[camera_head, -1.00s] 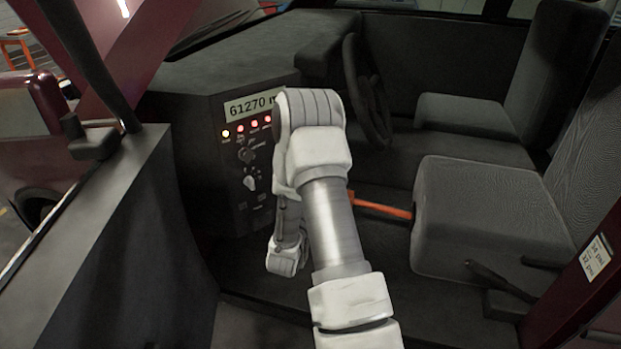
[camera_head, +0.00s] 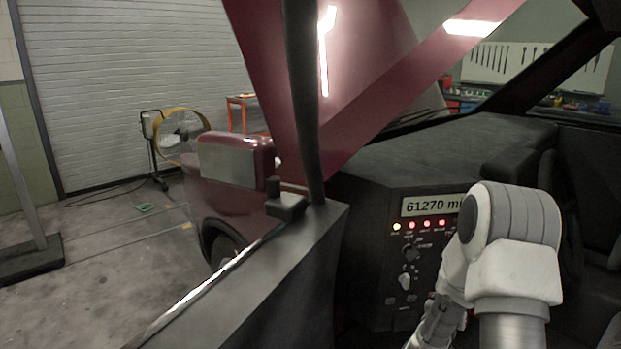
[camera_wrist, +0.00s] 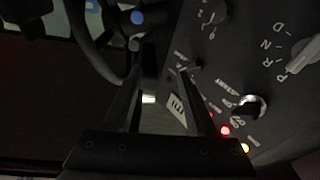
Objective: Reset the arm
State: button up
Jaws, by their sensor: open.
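My arm (camera_head: 515,250) reaches in through the vehicle's open doorway, in front of the dark dashboard console, at the lower right of the head view. Its wrist part hangs at the bottom edge there, and the fingers cannot be made out. In the wrist view my gripper (camera_wrist: 166,76) has its two dark fingers apart, with nothing seen between them. It is near the console face, with a selector knob marked P R N D (camera_wrist: 303,55) and a round silver knob (camera_wrist: 250,108) to the right of the fingers.
The console has a display reading 61270 (camera_head: 428,206) and a row of lit lamps (camera_head: 426,224). A steering wheel (camera_wrist: 88,45) is left of the fingers in the wrist view. The door (camera_head: 265,275) is left of the arm. A yellow fan (camera_head: 182,137) stands on open floor farther left.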

jog(key=w+a+r+n+y, duration=0.2)
jog(key=w+a+r+y, duration=0.1)
jog(key=a+r+y, duration=0.5)
jog(key=s+a+r+n+g+y, duration=0.25)
jog(key=s+a, duration=0.35)
jog(key=a, duration=0.3)
jog(key=s+a+r+n+g+y, duration=0.1)
jog(key=s+a+g+y, duration=0.15)
jog(key=s, duration=1.05)
jog(key=s+a+r+n+g+y, duration=0.1)
jog(key=s+a+g, duration=0.25)
jog(key=s, duration=0.95)
notch_tip(320, 180, up, 18)
jog(key=p, duration=1.8)
jog(key=shift+w+d+r, duration=0.15)
jog(key=shift+d+r, duration=0.05)
